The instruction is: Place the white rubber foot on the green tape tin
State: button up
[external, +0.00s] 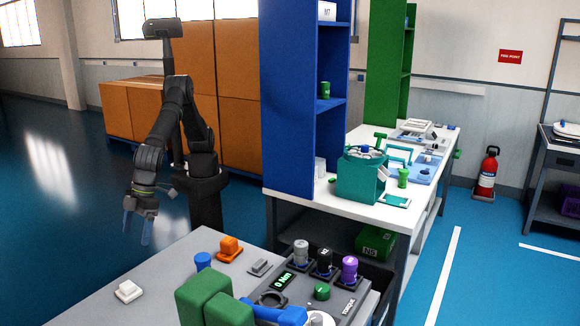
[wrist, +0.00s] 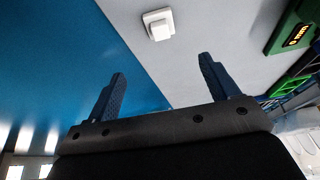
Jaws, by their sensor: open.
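The white rubber foot, a small stepped square block (external: 129,291), sits on the grey table near its left edge. It also shows at the top of the wrist view (wrist: 157,24), ahead of my fingertips and apart from them. My gripper (external: 137,233) hangs with its blue fingers pointing down, beyond the table's far left edge. In the wrist view my gripper (wrist: 162,66) is open with nothing between the fingers. I cannot tell which green item is the tape tin; a low green round piece (external: 322,291) sits on the grey device at the table's right.
A blue cylinder (external: 203,261), an orange block (external: 229,247) and a grey block (external: 260,267) stand mid-table. Large green blocks (external: 205,300) stand in front. Black, grey and purple knobs line the device. The table's left part around the white foot is clear.

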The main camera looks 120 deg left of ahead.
send_near(127, 284)
jog(key=x, duration=0.5)
jog(key=shift+w+d, duration=0.25)
jog(key=shift+d, duration=0.05)
jog(key=shift+a+x, duration=0.1)
jog(key=shift+x, duration=1.2)
jog(key=shift+a+x, duration=0.15)
jog(key=shift+x, duration=1.1)
jog(key=shift+s, duration=0.2)
jog(key=c, duration=1.2)
notch_tip(127, 284, up, 4)
jog(key=shift+d+f, duration=0.1)
jog(key=s+r, duration=0.7)
jog(key=s, duration=0.4)
jog(key=shift+s+a, duration=0.2)
jog(key=shift+s, duration=0.1)
